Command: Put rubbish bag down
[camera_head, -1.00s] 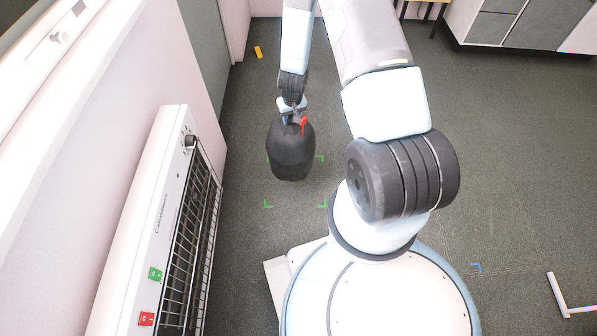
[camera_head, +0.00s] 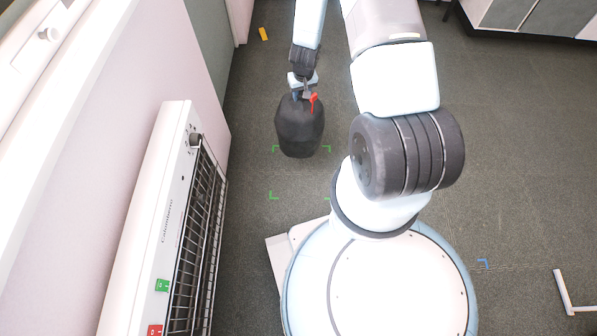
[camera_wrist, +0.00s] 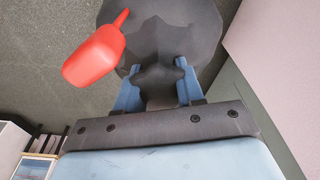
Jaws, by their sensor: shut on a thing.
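The black rubbish bag (camera_head: 299,128) hangs from my gripper (camera_head: 302,92) in the head view, with a red tie or tag (camera_head: 314,102) at its top. In the wrist view the blue fingers of my gripper (camera_wrist: 157,85) are shut on the bag's gathered neck. The dark bag (camera_wrist: 190,22) spreads beyond them and the red piece (camera_wrist: 94,56) sticks out to the left. Green corner marks (camera_head: 273,195) outline a square on the floor. The bag is over the far edge of this square in the picture; I cannot tell whether it touches the floor.
A white heater (camera_head: 168,205) with a black grille stands along the left wall. A small yellow object (camera_head: 263,34) lies on the floor farther back. Blue marks (camera_head: 483,263) and a white frame piece (camera_head: 566,293) are at right. The grey floor at right is largely clear.

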